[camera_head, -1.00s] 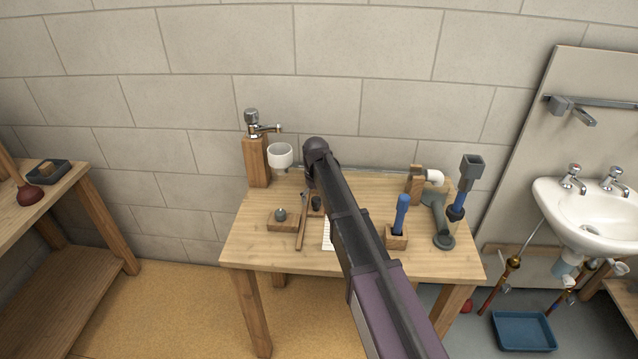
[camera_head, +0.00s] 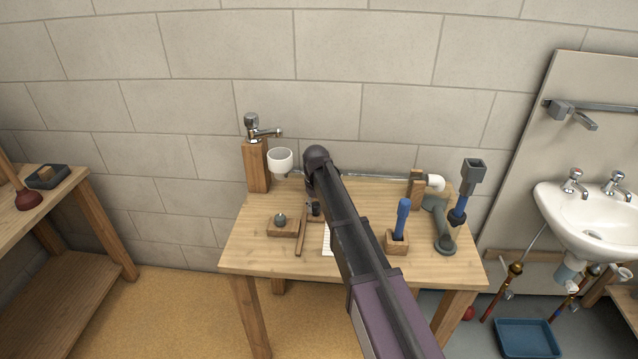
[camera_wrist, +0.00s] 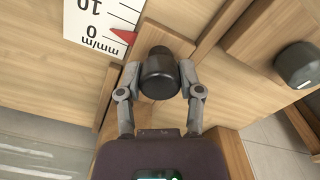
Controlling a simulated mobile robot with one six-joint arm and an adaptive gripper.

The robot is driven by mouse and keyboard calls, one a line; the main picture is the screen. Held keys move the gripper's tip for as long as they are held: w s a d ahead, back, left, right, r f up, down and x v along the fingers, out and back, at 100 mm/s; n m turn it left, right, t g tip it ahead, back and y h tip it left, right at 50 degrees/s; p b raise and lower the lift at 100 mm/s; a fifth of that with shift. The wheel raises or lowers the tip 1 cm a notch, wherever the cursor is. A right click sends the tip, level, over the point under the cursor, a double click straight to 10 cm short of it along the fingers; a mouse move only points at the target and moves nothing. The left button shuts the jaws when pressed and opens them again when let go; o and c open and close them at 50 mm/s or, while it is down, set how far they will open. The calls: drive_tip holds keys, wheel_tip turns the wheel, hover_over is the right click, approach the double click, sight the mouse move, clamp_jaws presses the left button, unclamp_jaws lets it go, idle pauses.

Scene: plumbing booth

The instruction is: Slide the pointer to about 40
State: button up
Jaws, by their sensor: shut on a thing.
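In the wrist view, my gripper (camera_wrist: 158,78) is shut on a black cylindrical knob (camera_wrist: 160,75), one finger on each side of it. A red triangular pointer (camera_wrist: 123,36) sits beside the knob against a white scale (camera_wrist: 90,15) marked 0, 10 and mm/m. The pointer is close to the 0 mark; the higher numbers are out of frame. In the head view, the dark knob (camera_head: 316,209) shows small on the table, and part of the white scale (camera_head: 327,240) shows beside my arm. My arm hides the rest of the scale.
On the wooden table (camera_head: 255,255) a wooden block with a round knob (camera_head: 283,226) and a wooden stick (camera_head: 301,234) stand left of my gripper. A blue-handled tool (camera_head: 402,217) stands right of my arm. A second dark knob (camera_wrist: 297,65) is at the wrist view's right.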

drive_tip(key=shift+s, duration=2.8)
drive_tip(key=shift+s+a, duration=0.1)
drive_tip(key=shift+s, duration=1.55)
